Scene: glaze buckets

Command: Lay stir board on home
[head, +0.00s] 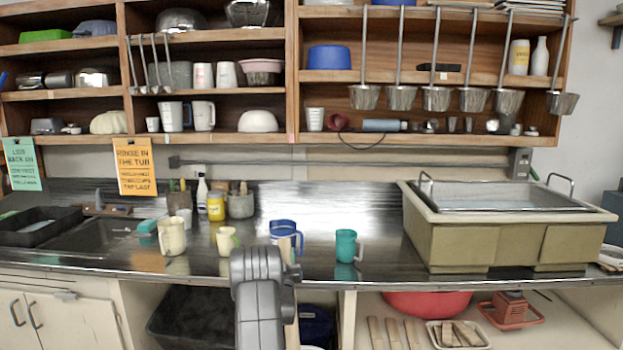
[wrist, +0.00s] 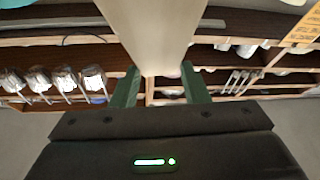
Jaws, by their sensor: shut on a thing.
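In the wrist view my gripper (wrist: 160,85) has its two green fingers shut on a pale beige board (wrist: 152,30), which I take as the stir board. The board runs from between the fingers to the top edge of the picture, so its far end is out of view. In the head view my grey arm stands at the lower middle and neither the fingers nor the held board can be made out. Several similar wooden boards (head: 393,333) lie on the lower shelf (head: 545,322). No spot marked as home can be told.
A large tub (head: 490,240) fills the right. A red basin (head: 428,303) and white tray (head: 433,338) sit below.

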